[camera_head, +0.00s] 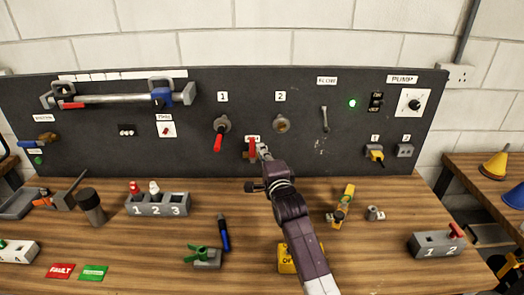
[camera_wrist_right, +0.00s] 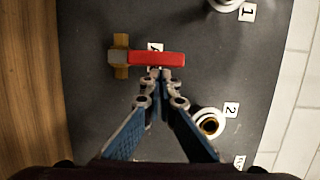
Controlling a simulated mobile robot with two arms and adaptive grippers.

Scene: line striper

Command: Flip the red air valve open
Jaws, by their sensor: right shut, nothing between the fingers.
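In the right wrist view the red handle (camera_wrist_right: 155,58) extends from the brass body (camera_wrist_right: 121,57) away from the bench, over a partly hidden white label. My right gripper (camera_head: 264,151) is shut and empty. My left gripper is not in view.
Ports 1 (camera_head: 222,124) and 2 (camera_head: 281,124) are above the valve; a red lever (camera_head: 218,142) hangs at port 1. On the bench are a grey numbered block (camera_head: 158,209), a blue pen (camera_head: 223,233), a green clamp (camera_head: 204,256) and a yellow block (camera_head: 287,260) beside my right arm.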

